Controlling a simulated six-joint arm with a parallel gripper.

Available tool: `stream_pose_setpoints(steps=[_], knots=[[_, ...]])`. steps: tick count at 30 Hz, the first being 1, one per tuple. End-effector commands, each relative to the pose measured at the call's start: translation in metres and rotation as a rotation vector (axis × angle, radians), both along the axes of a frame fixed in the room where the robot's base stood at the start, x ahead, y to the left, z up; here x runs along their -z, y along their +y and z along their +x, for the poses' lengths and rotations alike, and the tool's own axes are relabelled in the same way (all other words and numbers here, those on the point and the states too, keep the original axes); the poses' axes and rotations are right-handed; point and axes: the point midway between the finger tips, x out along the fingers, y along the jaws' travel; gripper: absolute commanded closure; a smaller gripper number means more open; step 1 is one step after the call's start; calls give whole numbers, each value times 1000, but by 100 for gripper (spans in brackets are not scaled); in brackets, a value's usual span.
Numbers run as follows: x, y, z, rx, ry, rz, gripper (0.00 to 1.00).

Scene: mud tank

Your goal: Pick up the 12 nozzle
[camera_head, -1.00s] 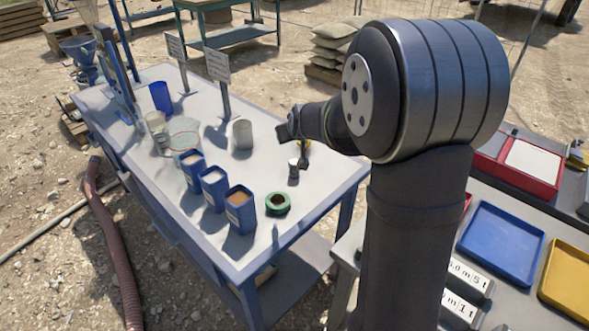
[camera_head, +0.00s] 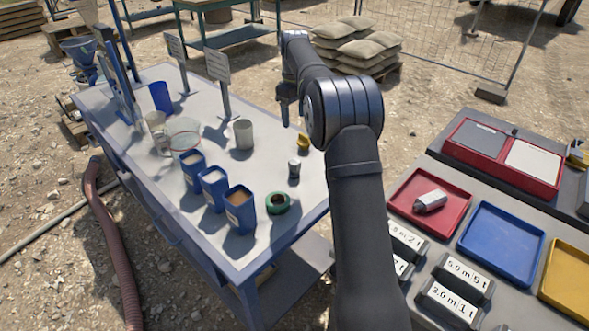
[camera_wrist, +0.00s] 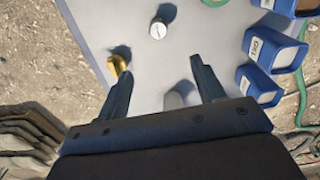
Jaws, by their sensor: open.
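A small silver cylinder with a pale marked top (camera_head: 294,168) stands upright on the table, near its right edge. It also shows in the wrist view (camera_wrist: 158,29), beyond my fingertips. A small brass piece (camera_head: 303,142) is close by; it also shows in the wrist view (camera_wrist: 118,65), just beyond the left finger. A silver piece (camera_head: 430,201) lies in the red tray (camera_head: 403,218). I cannot read which of these is the 12 nozzle. My gripper (camera_head: 285,122) is above the table's far right part. In the wrist view it is open and empty (camera_wrist: 161,67).
A grey cup (camera_head: 243,134), a green ring (camera_head: 278,203), several blue containers (camera_head: 240,208) and a glass vessel (camera_head: 183,134) stand on the table. Two signs (camera_head: 218,66) rise behind. A blue tray (camera_head: 502,243) and a yellow tray (camera_head: 570,280) lie at right.

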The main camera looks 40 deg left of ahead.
Motion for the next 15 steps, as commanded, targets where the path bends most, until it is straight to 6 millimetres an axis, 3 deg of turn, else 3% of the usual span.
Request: stream_pose_setpoints(steps=[1, 11, 15], knots=[[15, -1, -1, 1, 3, -3, 38], [64, 0, 0, 3, 0, 1, 38], [93, -1, -1, 3, 2, -1, 38]])
